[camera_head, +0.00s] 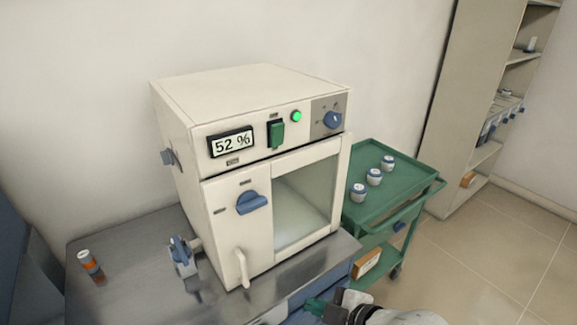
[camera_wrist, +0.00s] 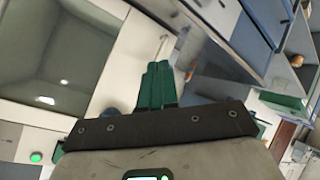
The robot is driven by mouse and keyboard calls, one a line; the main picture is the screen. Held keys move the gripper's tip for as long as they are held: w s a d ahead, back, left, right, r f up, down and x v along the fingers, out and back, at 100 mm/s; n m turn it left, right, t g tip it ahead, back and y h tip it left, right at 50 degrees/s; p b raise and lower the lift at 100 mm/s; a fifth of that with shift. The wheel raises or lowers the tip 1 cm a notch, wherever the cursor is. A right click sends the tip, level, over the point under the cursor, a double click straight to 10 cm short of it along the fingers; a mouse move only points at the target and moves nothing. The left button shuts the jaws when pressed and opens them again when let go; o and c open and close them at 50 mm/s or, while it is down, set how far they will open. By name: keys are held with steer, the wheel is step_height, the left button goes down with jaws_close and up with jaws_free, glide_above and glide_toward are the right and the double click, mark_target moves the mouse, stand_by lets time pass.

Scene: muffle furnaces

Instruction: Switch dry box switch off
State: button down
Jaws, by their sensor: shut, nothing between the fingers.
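The dry box (camera_head: 250,85) is a cream cabinet on a metal bench. Its display (camera_head: 232,143) reads 52 %. The green rocker switch (camera_head: 276,134) sits on the front panel between the display and a lit green lamp (camera_head: 296,116). My gripper (camera_head: 316,306) has green fingers and is at the bottom of the head view, below and in front of the box, apart from the switch. In the wrist view its fingers (camera_wrist: 157,84) are together with nothing between them. That view also shows the lit lamp (camera_wrist: 36,157); a green edge beside it, mostly hidden by my gripper's body, looks like the switch.
The box front has a blue dial (camera_head: 332,120), a blue door knob (camera_head: 251,202) and a cream handle (camera_head: 241,268). A blue valve (camera_head: 181,252) and an orange-banded vial (camera_head: 91,266) are at left. A green cart (camera_head: 400,190) with several jars stands right.

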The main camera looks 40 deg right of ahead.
steer(key=w+d+r+n+t+p, duration=0.1)
steer(key=d+r+n+t, duration=0.1)
steer(key=r, duration=0.6)
steer(key=w+d+r+n+t+h+p, duration=0.1)
steer(key=w+d+r+n+t+p, duration=0.1)
steer(key=r, duration=0.6)
steer(key=w+d+r+n+t+h+p, duration=0.1)
steer(key=r+n+t, duration=0.3)
steer(key=r, duration=0.5)
steer(key=shift+w+d+t+p, duration=0.3)
steer(key=shift+w+d+p, duration=0.1)
steer(key=shift+d, duration=0.1)
steer(key=shift+f, duration=0.15)
steer(key=b, duration=0.4)
glide_toward(280, 131)
steer(key=w, duration=0.2)
steer(key=w+r, duration=0.1)
steer(key=w, duration=0.2)
steer(key=shift+a+r, duration=0.1)
steer(key=shift+r, duration=0.05)
steer(key=shift+w+p, duration=0.3)
steer(key=shift+w, duration=0.55)
steer(key=shift+w, duration=0.1)
